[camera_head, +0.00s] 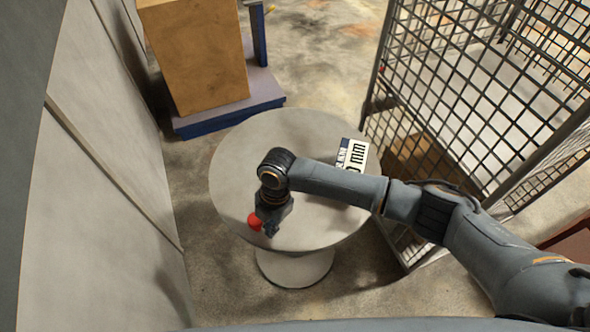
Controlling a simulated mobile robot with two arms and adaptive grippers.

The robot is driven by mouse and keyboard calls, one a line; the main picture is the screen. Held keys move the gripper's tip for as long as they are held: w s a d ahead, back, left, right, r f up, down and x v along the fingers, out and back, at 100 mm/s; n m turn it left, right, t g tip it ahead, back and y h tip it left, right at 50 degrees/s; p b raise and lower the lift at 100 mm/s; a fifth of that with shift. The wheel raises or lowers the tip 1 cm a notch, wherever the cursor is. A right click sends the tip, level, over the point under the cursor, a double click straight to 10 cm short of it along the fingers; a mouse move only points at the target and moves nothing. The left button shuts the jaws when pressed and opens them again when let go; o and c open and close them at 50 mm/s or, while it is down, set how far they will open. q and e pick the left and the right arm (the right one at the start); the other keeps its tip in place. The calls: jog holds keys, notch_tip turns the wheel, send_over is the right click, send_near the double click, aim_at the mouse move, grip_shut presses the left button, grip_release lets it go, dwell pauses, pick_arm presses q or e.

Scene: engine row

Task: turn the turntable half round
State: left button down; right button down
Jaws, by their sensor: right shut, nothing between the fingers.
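The turntable (325,225) is a round, pale grey disc on a thick pedestal, in the middle of the head view. A red ball-shaped knob (254,222) shows near its front left rim. My right arm reaches in from the right across the disc. My right gripper (268,230) points down just right of the red knob, shut and empty. I cannot tell whether it touches the knob, part of which it hides. A white block with black lettering (353,156) sits near the disc's back right rim, partly behind my arm. My left gripper is not in view.
A wire mesh cage (450,90) stands close on the right of the turntable. A tall brown box (195,50) on a blue-edged platform (262,88) stands behind, at the left. A pale panelled wall (100,140) runs along the left. Bare floor shows between.

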aim_at(252, 215)
jog(key=shift+w+a+f+b, duration=0.1)
jog(key=shift+w+a+b, duration=0.25)
jog(key=shift+a+b, duration=0.25)
jog(key=shift+w+a+f+b, duration=0.1)
jog(key=shift+w+a+b, duration=0.25)
jog(key=shift+a, duration=0.45)
jog(key=shift+w+a+r+b, duration=0.25)
jog(key=shift+a+b, duration=0.1)
jog(key=shift+a, duration=0.25)
jog(key=shift+w+a+f+b, duration=0.2)
jog(key=shift+w+a+b, duration=0.1)
jog(key=shift+a+b, duration=0.25)
jog(key=shift+w+a+b, duration=0.75)
jog(key=shift+a+b, duration=0.15)
jog(key=shift+b, duration=0.15)
jog(key=shift+w+a+r, duration=0.1)
jog(key=shift+w+a, duration=0.15)
jog(key=shift+a, duration=0.05)
